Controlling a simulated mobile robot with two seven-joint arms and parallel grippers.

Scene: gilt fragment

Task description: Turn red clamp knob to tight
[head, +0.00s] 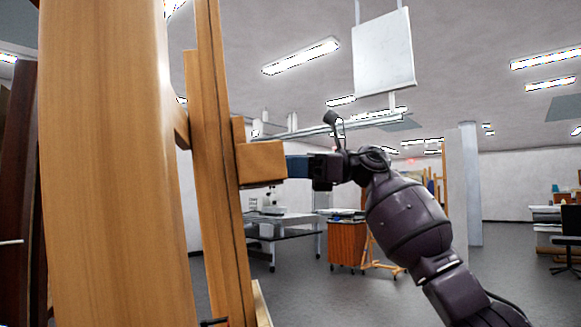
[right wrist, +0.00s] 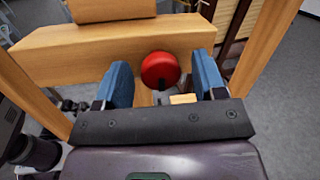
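The red clamp knob (right wrist: 160,70) shows in the right wrist view in front of a wooden crossbar (right wrist: 120,50). It sits between the two blue fingers of my right gripper (right wrist: 161,63). The fingers are spread, with a gap visible on each side of the knob. In the head view my right gripper (head: 297,166) reaches in from the right, its blue fingers up against the wooden block (head: 262,163) on the easel post. The knob is hidden in the head view. Which way the knob is turned cannot be told. My left gripper is not in view.
A thick wooden post (head: 110,160) fills the left of the head view, with a slimmer easel post (head: 218,160) beside it. A white panel (head: 384,50) hangs above. A table (head: 285,222) and an orange cabinet (head: 347,243) stand behind.

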